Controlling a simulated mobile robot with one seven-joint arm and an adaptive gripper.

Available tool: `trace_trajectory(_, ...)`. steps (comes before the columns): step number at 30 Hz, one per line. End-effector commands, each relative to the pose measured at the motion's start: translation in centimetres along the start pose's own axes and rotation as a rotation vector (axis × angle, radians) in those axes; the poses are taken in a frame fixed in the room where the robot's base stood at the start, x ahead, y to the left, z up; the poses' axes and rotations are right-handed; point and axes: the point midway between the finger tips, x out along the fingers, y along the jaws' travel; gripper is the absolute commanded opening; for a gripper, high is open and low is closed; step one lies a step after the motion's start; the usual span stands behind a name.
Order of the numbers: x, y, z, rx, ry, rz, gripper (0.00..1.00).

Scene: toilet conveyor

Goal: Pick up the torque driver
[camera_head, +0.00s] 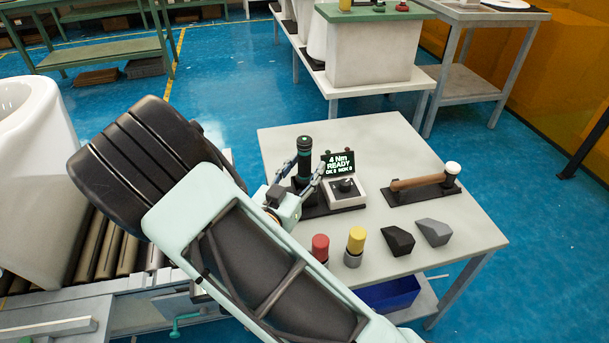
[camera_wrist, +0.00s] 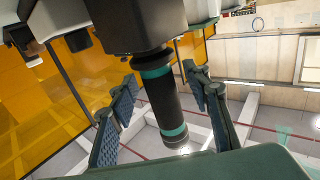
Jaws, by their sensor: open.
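The torque driver (camera_head: 304,160) is a dark upright cylinder with teal bands, standing in a black base at the left of the light grey table (camera_head: 390,140). My gripper (camera_head: 305,178) is open, with its fingers on either side of the driver's lower part. In the wrist view the driver (camera_wrist: 163,105) lies between the two blue-padded fingers of my gripper (camera_wrist: 160,110). Gaps show between the driver and both pads there. The driver's lowest part is partly hidden by my gripper in the head view.
A small display unit (camera_head: 340,163) reading "4 Nm READY" stands right beside the driver. A brown-handled tool (camera_head: 417,182) lies in a black holder. Red (camera_head: 320,246) and yellow (camera_head: 356,240) capped pieces and two wedge blocks (camera_head: 398,241) line the front. A conveyor (camera_head: 125,262) carries a white toilet (camera_head: 35,185).

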Motion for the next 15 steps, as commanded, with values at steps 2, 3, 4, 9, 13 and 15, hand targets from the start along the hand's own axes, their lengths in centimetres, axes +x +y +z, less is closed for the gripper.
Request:
trace_trajectory(2,-0.02,-0.02,-0.03,0.000,0.000,0.000,0.44)
trace_trajectory(3,-0.02,-0.02,-0.03,0.000,0.000,0.000,0.44)
trace_trajectory(4,-0.03,-0.02,-0.03,0.000,0.000,0.000,0.43)
trace_trajectory(9,-0.05,-0.02,-0.03,0.000,0.000,0.000,0.24)
trace_trajectory(13,-0.06,-0.02,-0.02,0.000,0.000,0.000,0.10)
trace_trajectory(15,-0.06,-0.02,-0.02,0.000,0.000,0.000,0.02)
